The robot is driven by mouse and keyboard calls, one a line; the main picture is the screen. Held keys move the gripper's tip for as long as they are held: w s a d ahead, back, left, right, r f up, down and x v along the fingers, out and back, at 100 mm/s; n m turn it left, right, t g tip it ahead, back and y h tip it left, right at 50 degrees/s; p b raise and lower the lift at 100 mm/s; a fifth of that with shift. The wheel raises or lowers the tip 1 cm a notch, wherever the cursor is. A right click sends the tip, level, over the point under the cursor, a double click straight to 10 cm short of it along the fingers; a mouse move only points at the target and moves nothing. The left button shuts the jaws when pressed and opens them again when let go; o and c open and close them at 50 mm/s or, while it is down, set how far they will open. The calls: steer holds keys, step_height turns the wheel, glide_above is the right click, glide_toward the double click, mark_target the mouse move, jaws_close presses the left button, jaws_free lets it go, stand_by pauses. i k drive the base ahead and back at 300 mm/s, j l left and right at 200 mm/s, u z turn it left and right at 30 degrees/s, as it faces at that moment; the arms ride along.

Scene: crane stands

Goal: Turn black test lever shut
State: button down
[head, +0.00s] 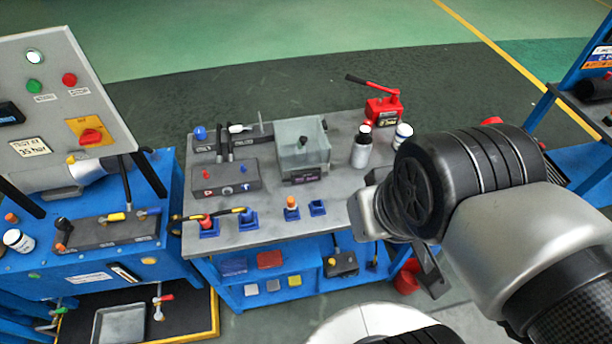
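Black levers show in several places, and I cannot tell from labels which is the test lever. One short black lever (63,231) stands tilted at the left end of a dark valve block (95,238) on the left blue stand. A pair of black upright handles (225,146) rises from a block at the back left of the middle bench. My gripper (433,276) hangs at the right of the middle bench, beyond its right edge in the picture and well apart from these levers. Only part of a dark finger shows past the wrist, so its opening is hidden.
The middle bench (262,228) carries a grey box (303,150), bottles (362,150), a red hand pump (383,108) and blue holders with plugs. A sloped control panel (60,95) stands over the left stand. Dark floor behind the bench is clear.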

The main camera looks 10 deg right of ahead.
mark_target(324, 124)
steer(key=i+l+u, duration=0.55)
steer(key=i+l, duration=0.15)
